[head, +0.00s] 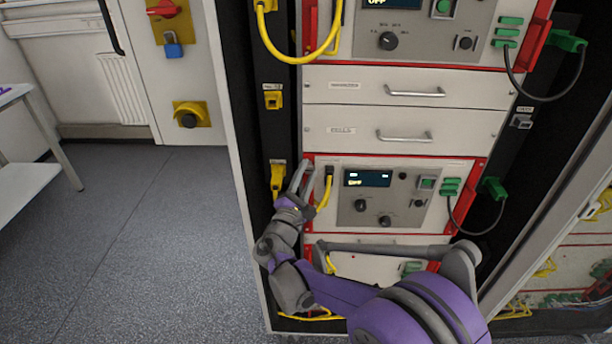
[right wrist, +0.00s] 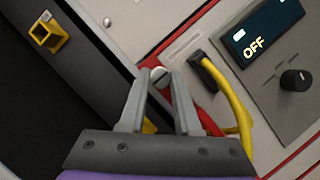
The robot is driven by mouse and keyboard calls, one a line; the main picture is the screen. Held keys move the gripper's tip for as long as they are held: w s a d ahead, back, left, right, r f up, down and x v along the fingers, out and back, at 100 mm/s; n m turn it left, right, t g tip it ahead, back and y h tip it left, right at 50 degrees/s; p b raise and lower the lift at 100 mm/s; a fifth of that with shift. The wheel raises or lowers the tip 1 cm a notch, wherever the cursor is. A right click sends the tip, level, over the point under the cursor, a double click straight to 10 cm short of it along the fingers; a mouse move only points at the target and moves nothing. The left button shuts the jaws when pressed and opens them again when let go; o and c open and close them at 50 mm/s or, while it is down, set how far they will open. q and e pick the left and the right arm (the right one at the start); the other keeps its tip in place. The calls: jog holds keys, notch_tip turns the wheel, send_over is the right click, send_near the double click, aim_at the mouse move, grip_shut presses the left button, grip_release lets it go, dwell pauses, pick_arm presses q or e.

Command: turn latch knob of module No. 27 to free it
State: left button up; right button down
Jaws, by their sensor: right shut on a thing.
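A red-framed module (head: 450,172) with a dark display, knobs and green plugs sits low in the rack; its number is not legible, so I cannot tell whether it is No. 27. Its display (right wrist: 262,30) reads OFF in the right wrist view. My right gripper (head: 304,172) is at the module's upper left edge. In the right wrist view my right gripper (right wrist: 158,80) is shut on a small round light-grey latch knob (right wrist: 158,73) between its fingertips. The knob is mostly hidden by the fingers, and its turn angle cannot be told. My left gripper is not in view.
A yellow cable (right wrist: 236,105) plugs in just right of the fingers. A yellow connector (head: 277,176) hangs on the dark rack post at left. Two drawers (head: 340,88) with bar handles are above the module. Open floor (head: 130,240) lies left of the rack.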

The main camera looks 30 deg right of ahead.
jog(key=shift+n, duration=0.3)
jog(key=c, duration=0.6)
grip_release()
jog(key=v, duration=1.1)
jog(key=shift+b, duration=0.4)
jog(key=shift+d+f, duration=0.1)
jog(key=shift+d, duration=0.05)
